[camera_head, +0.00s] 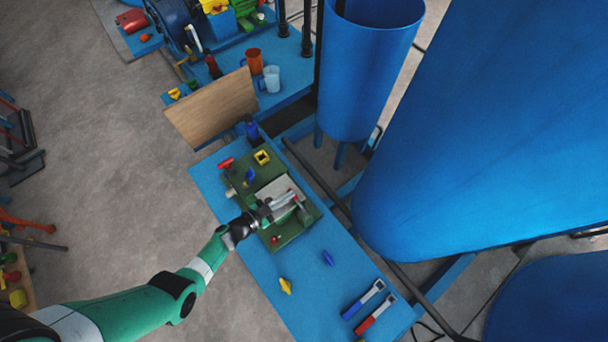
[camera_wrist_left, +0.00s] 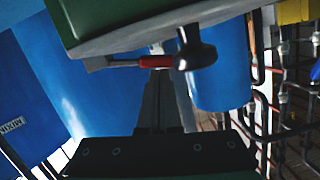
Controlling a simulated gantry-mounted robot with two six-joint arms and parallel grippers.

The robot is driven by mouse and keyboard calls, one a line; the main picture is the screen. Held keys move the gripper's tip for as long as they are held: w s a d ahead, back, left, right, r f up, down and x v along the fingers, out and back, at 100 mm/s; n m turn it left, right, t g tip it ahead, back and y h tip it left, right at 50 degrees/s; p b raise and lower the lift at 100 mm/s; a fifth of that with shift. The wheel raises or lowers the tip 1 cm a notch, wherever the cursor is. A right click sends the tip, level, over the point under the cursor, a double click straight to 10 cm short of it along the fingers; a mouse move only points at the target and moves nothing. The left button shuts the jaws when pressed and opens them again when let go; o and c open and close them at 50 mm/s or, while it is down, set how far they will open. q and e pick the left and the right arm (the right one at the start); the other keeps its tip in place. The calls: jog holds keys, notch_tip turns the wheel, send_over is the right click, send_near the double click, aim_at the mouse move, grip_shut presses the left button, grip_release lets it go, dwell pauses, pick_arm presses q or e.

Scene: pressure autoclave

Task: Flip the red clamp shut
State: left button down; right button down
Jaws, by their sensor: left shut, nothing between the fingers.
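A green fixture (camera_head: 306,219) with a pale grey block (camera_head: 272,190) on it lies on the blue table. A red part (camera_head: 292,197) shows at the block's right side, close to my left gripper. A red T-shaped handle (camera_head: 226,163) stands at the fixture's upper left corner. I cannot tell for sure which is the clamp. My left gripper (camera_head: 267,210) is over the block's lower left, shut and empty. In the left wrist view a red bar (camera_wrist_left: 155,62) with a black knob (camera_wrist_left: 195,57) sits just beyond the shut fingers (camera_wrist_left: 160,85). My right gripper is out of view.
A blue-handled tool (camera_head: 362,300) and a red-handled tool (camera_head: 375,315) lie at the blue table's (camera_head: 310,290) lower end. A brown board (camera_head: 212,105) stands beyond; large blue tanks (camera_head: 480,130) fill the right.

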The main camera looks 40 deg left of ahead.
pick_arm(q)
jog(key=shift+w+a+f+b, duration=0.15)
jog(key=shift+f+b, duration=0.1)
jog(key=shift+f, duration=0.15)
jog(key=shift+s+a+f+b, duration=0.1)
jog(key=shift+a+f+b, duration=0.1)
jog(key=shift+f, duration=0.2)
dwell(0.4)
jog(key=r+p, duration=0.5)
jog(key=shift+s, duration=0.25)
jog(key=p+v, duration=0.3)
jog(key=v, duration=0.6)
jog(key=shift+s+a+f, duration=0.2)
jog(key=shift+a+f, duration=0.1)
jog(key=shift+f, duration=0.1)
jog(key=shift+d, duration=0.1)
